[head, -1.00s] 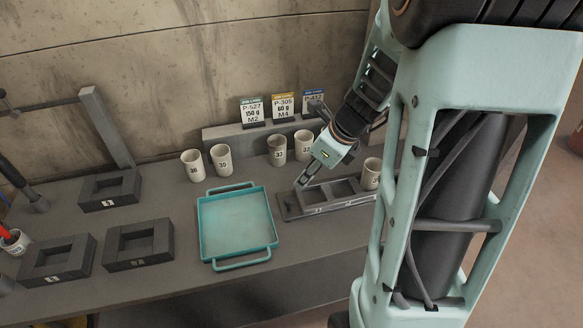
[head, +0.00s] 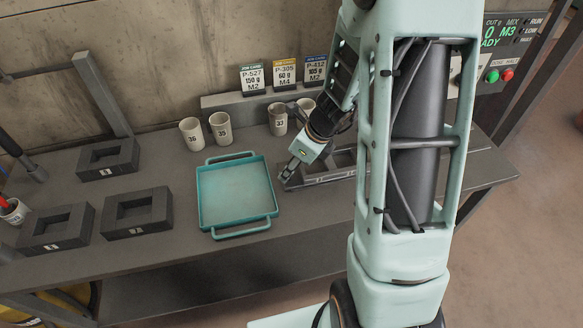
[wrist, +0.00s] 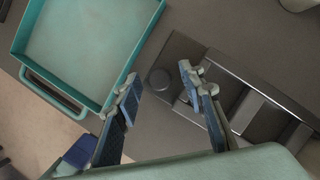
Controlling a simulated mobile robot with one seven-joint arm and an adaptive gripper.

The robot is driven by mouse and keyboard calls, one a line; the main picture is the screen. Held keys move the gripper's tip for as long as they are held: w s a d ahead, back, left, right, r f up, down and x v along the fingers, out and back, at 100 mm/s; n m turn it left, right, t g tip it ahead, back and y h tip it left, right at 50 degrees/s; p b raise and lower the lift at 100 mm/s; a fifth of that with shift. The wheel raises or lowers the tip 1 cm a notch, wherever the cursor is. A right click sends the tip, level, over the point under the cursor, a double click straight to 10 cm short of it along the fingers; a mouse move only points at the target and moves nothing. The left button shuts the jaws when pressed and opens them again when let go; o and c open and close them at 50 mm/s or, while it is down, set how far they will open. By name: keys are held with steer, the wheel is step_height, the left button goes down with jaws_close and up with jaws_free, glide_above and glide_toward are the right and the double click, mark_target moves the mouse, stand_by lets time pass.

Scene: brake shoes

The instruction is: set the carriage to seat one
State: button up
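A dark grey fixture with a flat base and raised frames (head: 327,167) lies on the bench right of the teal tray. It also shows in the wrist view (wrist: 250,105). White labels on its front edge are too small to read. I cannot tell its carriage from its fixed parts. My arm hides its right end. My gripper (head: 287,174) points down at the fixture's left end. In the wrist view my gripper (wrist: 158,82) has its fingers apart. A round dark knob (wrist: 160,80) on the fixture's end shows between them. I cannot tell whether they touch anything.
The teal tray (head: 236,195) is empty, close left of my gripper. Several dark blocks with square recesses (head: 108,160) sit at left. Numbered cups (head: 191,134) and job cards (head: 252,78) stand behind. A panel with green and red buttons (head: 500,75) is at right.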

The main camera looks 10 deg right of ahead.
jaws_close()
stand_by(0.3)
glide_above(342, 157)
steer(key=s+a, duration=0.3)
steer(key=s, duration=0.2)
steer(key=shift+w+d, duration=0.2)
steer(key=shift+w, duration=0.05)
jaws_free()
